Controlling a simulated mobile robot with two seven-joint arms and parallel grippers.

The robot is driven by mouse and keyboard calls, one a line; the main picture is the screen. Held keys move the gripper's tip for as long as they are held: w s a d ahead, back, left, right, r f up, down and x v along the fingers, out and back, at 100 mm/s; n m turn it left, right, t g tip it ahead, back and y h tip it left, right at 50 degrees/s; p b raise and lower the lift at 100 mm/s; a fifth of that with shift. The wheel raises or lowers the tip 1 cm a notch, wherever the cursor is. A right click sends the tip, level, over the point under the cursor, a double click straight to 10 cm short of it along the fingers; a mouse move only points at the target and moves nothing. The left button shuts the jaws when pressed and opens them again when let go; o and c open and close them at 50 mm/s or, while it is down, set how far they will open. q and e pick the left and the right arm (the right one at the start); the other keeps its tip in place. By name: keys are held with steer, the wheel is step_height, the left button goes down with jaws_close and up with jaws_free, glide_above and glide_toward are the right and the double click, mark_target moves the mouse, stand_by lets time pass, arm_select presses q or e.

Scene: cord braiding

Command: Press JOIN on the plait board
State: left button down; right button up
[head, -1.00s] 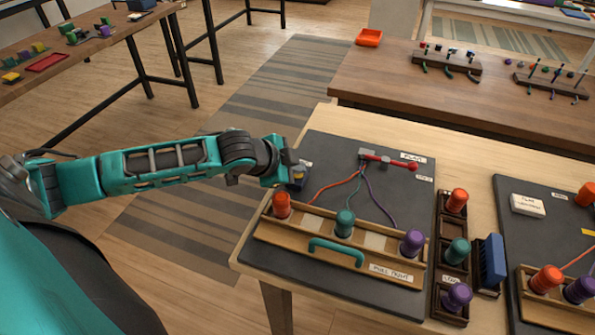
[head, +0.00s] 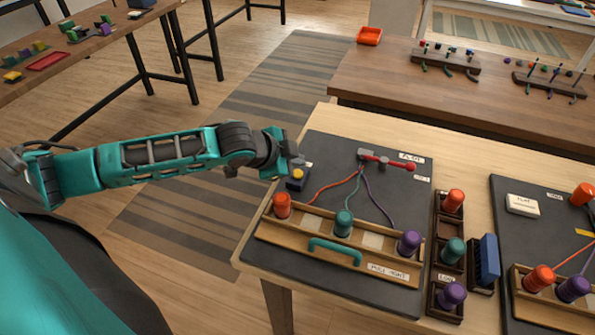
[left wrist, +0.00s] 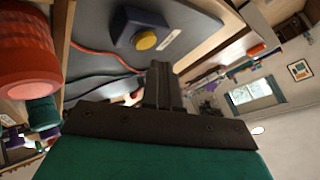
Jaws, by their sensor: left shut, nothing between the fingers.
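The dark plait board (head: 330,150) lies on the light wooden table. Near its far left corner sits a small dark blue button box (head: 295,184) with a yellow round button (head: 298,174) on top. The button also shows in the left wrist view (left wrist: 146,40), with a small white label beside it that I cannot read. My left gripper (head: 297,159) is shut and empty, just above and beyond the button; its closed fingers (left wrist: 163,85) appear apart from the button. My right gripper is not in view.
A wooden rail with red (head: 282,205), teal (head: 343,223) and purple (head: 409,242) spools and a teal handle (head: 335,251) lies along the near side. Cords run to a clamp with a red lever (head: 397,164). A spool rack (head: 447,228) stands right.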

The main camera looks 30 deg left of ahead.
arm_select(q)
steer(key=shift+r, duration=2.25)
